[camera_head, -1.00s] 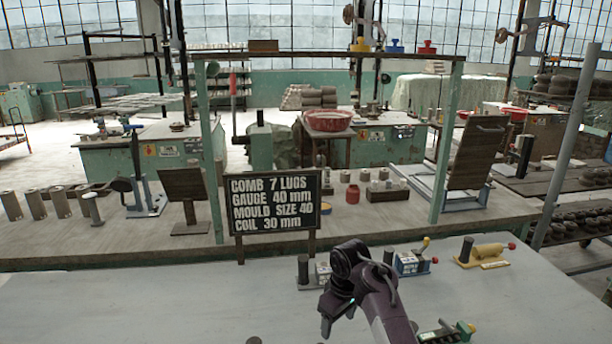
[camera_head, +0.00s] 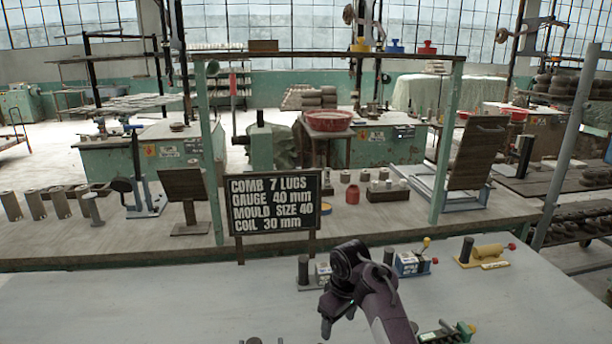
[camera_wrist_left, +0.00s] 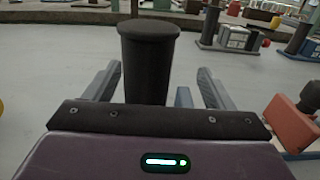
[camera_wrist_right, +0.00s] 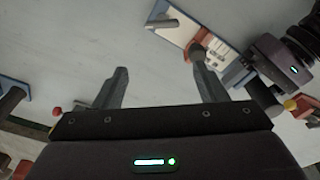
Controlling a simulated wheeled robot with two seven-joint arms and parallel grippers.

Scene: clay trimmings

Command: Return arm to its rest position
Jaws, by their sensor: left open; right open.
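My right arm comes in from the lower right in the head view, with its gripper (camera_head: 328,322) pointing down over the front of the table. In the right wrist view this gripper (camera_wrist_right: 161,72) has its fingers apart and nothing between them. My left gripper is out of the head view. In the left wrist view this gripper (camera_wrist_left: 158,75) is open, with a dark upright cylinder (camera_wrist_left: 149,60) standing between its two fingers in the picture. The cylinder's foot is hidden by the gripper body, and I cannot tell whether it touches the fingers.
A pale worktable (camera_head: 150,305) carries small fixtures: a blue-and-white one (camera_head: 411,263), a yellow one (camera_head: 486,252) and a green one (camera_head: 447,332). A black sign (camera_head: 273,203) stands behind. The table's left side is clear. An orange block (camera_wrist_left: 291,124) is right of my left gripper.

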